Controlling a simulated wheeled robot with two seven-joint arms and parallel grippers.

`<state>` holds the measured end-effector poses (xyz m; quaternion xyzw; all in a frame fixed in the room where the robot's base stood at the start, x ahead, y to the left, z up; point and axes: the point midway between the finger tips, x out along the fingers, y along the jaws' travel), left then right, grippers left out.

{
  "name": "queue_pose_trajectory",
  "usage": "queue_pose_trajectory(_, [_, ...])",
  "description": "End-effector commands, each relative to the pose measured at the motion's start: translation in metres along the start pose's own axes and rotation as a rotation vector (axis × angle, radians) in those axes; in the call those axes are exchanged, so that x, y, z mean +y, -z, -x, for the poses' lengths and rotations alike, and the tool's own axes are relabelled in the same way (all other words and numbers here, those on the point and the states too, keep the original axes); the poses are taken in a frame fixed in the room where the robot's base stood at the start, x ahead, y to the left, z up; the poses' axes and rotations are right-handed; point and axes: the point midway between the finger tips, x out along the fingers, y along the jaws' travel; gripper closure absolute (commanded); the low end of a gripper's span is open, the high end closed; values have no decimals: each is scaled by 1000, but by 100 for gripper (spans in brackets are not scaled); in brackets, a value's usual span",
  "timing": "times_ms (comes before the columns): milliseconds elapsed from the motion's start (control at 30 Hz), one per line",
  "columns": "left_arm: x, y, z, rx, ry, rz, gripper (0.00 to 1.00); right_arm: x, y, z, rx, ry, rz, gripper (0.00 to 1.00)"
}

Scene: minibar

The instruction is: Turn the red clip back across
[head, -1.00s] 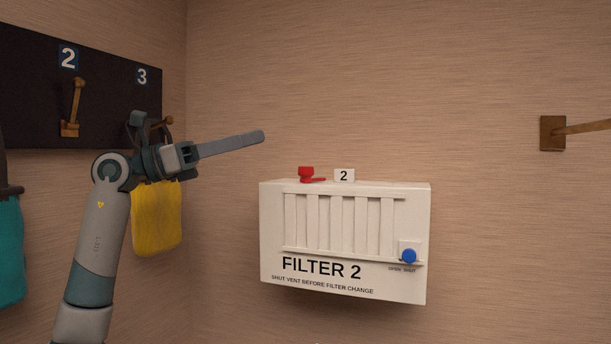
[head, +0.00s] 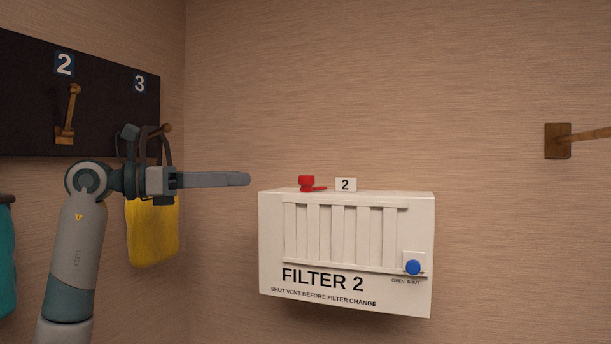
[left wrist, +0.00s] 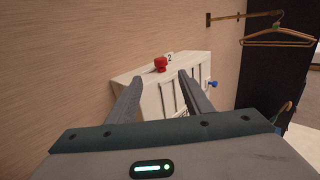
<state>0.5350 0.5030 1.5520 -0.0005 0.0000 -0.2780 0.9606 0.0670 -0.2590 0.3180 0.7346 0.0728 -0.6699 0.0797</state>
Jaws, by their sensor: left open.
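The red clip (head: 307,184) sits on top of the white filter box (head: 346,301), near its left end, with a flat red tab pointing right toward the "2" label. It also shows in the left wrist view (left wrist: 160,64), beyond and between the fingertips. My left gripper (head: 245,179) is open and empty, left of the clip at about its height in the head view and apart from it. In the left wrist view its fingers (left wrist: 160,82) are spread wide toward the box. My right gripper is not in view.
A blue knob (head: 413,267) is at the box's lower right, by "OPEN SHUT" lettering. A dark hook board (head: 30,100) and a yellow cloth (head: 152,235) are at left. A wall bracket (head: 558,141) is at right. A hanger (left wrist: 278,38) shows in the wrist view. Space above the box is clear.

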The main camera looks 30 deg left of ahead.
Motion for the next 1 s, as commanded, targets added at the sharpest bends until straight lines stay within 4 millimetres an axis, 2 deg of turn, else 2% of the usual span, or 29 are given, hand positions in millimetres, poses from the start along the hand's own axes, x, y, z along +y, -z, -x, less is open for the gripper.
queue_pose_trajectory(267, [-2,-5,-42,-1,5,1,54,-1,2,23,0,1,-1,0])
queue_pose_trajectory(700, [-1,-5,-121,-1,4,2,54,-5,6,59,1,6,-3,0])
queue_pose_trajectory(1000, [-1,-2,-155,0,2,1,54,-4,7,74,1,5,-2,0])
